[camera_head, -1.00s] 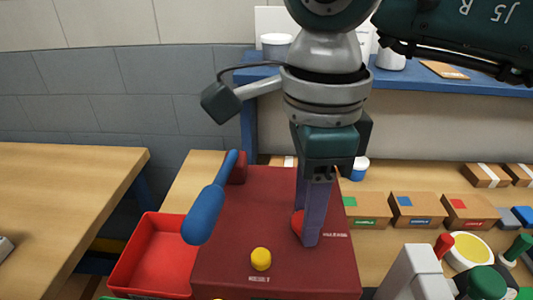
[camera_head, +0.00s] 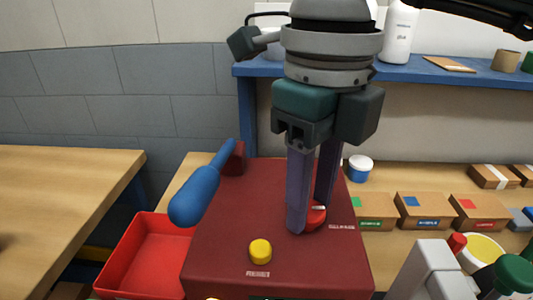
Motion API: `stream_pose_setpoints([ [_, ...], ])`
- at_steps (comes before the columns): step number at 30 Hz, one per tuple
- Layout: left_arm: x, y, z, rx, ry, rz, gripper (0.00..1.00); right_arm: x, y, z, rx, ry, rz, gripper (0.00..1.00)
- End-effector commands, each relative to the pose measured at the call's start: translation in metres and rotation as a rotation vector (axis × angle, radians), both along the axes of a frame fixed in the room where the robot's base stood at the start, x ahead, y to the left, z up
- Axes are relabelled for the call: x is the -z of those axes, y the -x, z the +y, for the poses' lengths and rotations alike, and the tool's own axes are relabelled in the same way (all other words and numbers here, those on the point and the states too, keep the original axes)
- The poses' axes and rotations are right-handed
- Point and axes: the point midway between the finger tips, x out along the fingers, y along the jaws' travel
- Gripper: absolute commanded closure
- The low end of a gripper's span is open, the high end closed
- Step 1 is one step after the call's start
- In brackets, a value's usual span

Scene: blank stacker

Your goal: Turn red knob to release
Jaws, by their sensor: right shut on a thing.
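The red knob (camera_head: 316,215) sits on top of a dark red box (camera_head: 225,255), on its right side. A pale mark shows on the knob. My right gripper (camera_head: 308,222) reaches down from above, its two fingers around the knob and shut on it. The near finger hides part of the knob. A yellow button (camera_head: 260,251) is near the box's front. A blue-handled lever (camera_head: 197,194) stands at the box's left side. My left gripper is not in view.
A red tray (camera_head: 151,251) is left of the box. A blue shelf (camera_head: 455,80) runs along the back. A wooden table (camera_head: 60,205) is at far left.

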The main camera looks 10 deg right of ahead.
Motion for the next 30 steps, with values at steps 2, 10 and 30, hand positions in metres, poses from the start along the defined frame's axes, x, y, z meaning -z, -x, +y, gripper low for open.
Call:
stream_pose_setpoints([
  [2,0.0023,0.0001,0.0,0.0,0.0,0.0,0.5,-0.0001,-0.0001,0.0003,0.03,-0.001,0.0,1.0],
  [10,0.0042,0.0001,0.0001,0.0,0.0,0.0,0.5,-0.0009,0.0,0.0004,0.088,-0.001,0.0,1.0],
  [30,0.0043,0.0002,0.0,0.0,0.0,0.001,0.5,-0.0008,0.0,0.0004,0.094,-0.001,0.0,0.31],
])
